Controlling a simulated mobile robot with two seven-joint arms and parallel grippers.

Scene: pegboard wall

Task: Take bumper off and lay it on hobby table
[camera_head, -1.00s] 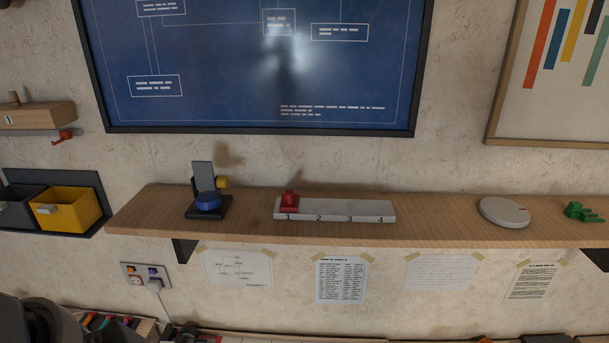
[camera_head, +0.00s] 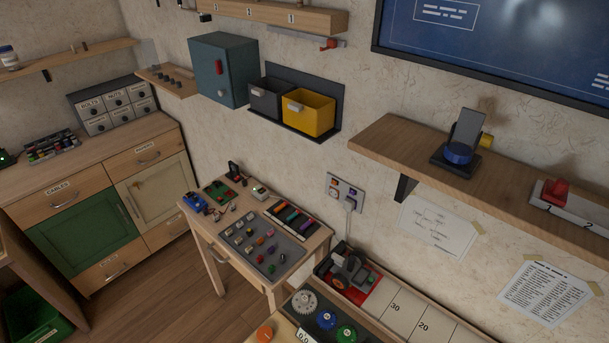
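I cannot clearly make out a bumper. A small dark grey and red model (camera_head: 348,270), possibly a vehicle, stands at the far end of a pale numbered track; its parts are too small to tell apart. A small wooden table (camera_head: 312,246) with a drawer stands left of it, covered with small hobby parts; I see no label naming it the hobby table. Neither of my grippers is in view.
The table holds a grey mat (camera_head: 262,246) of small parts and a rack of coloured pieces (camera_head: 292,219). Yellow bin (camera_head: 309,112) and teal cabinet (camera_head: 222,70) hang above. A wall shelf (camera_head: 400,139) juts out right. Wooden floor (camera_head: 165,290) is open at left.

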